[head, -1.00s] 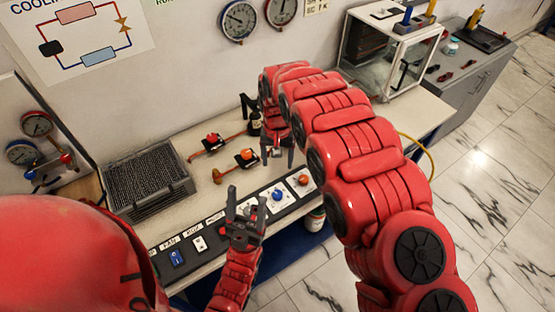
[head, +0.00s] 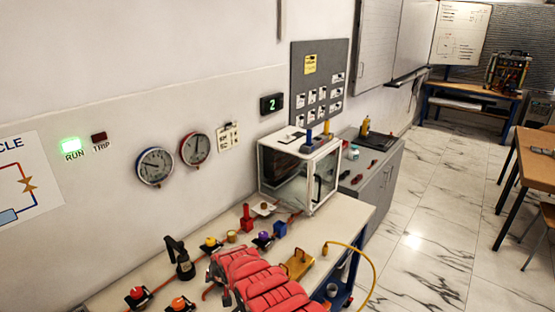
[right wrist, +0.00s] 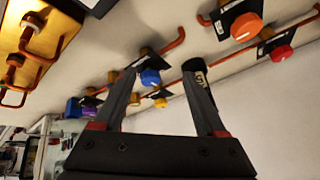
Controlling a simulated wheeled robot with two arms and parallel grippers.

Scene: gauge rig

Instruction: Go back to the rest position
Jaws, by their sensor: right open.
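My right arm (head: 258,284) reaches up from the bottom edge of the head view, low over the workbench (head: 338,218). In the right wrist view my right gripper (right wrist: 163,80) has its two dark fingers spread apart with nothing held between them. Behind the fingers are a blue knob (right wrist: 150,77), an orange knob (right wrist: 246,27) and a red knob (right wrist: 281,53) on copper pipes. My left arm and left gripper are in neither current view.
A clear-sided box (head: 300,172) stands at the bench's far end. A black clamp-like fixture (head: 181,260) and several valves stand near my arm. A yellow hose (head: 369,275) loops off the bench edge. Marble floor (head: 440,215) is open to the right.

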